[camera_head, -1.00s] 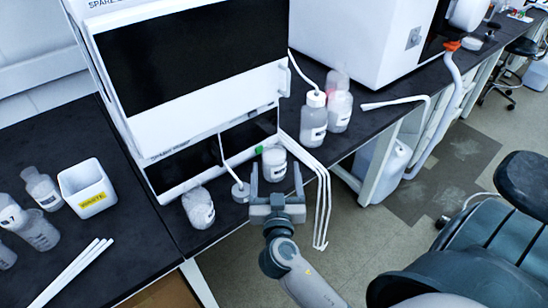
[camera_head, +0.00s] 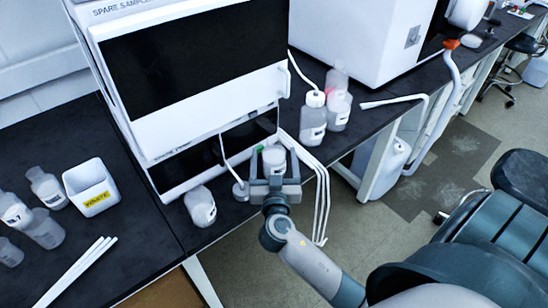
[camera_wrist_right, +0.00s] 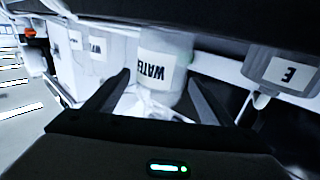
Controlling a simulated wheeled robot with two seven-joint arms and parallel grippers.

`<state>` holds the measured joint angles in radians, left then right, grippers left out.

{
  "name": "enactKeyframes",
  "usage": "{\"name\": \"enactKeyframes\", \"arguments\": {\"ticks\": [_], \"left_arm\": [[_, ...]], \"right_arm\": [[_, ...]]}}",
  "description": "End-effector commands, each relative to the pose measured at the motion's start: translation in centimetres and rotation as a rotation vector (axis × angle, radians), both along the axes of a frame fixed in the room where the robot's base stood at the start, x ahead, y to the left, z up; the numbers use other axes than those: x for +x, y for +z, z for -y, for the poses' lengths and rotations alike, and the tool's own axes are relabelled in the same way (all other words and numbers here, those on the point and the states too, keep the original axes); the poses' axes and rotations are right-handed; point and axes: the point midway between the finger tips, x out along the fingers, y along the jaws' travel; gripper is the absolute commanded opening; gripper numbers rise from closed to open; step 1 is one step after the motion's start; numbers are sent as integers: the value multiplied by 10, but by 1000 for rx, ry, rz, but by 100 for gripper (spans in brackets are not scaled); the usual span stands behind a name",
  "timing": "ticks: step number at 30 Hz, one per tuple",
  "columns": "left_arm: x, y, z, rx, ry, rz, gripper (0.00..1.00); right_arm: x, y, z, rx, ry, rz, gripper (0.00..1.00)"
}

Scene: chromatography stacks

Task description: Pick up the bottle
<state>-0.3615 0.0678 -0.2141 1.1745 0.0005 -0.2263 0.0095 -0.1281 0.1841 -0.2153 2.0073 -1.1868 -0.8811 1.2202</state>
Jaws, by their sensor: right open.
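A small translucent bottle (camera_head: 273,158) with a white label stands at the front edge of the dark bench, below the instrument. In the right wrist view the same bottle (camera_wrist_right: 163,65) shows an upside-down "WATER" label. My right gripper (camera_head: 273,175) is open, with one finger on each side of the bottle in the head view. In the right wrist view the open fingers (camera_wrist_right: 158,82) flank the bottle, with gaps showing near its lower part. My left gripper is not in view.
A capped bottle (camera_head: 313,118) and another bottle (camera_head: 339,110) stand to the right. A bottle (camera_head: 200,206) sits left of the gripper. White tubes (camera_head: 322,195) hang over the bench edge close by. The instrument (camera_head: 190,80) rises behind. A white bin (camera_head: 91,188) stands at left.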

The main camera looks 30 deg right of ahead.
Motion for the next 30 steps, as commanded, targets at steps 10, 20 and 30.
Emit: {"name": "enactKeyframes", "arguments": {"ticks": [10, 20, 30], "left_arm": [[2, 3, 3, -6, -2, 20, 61], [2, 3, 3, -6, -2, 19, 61], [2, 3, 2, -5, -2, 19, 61]], "right_arm": [[8, -1, 5, 1, 0, 0, 75], [7, 0, 5, 1, 0, 1, 61], [8, 1, 5, 1, 0, 3, 18]]}}
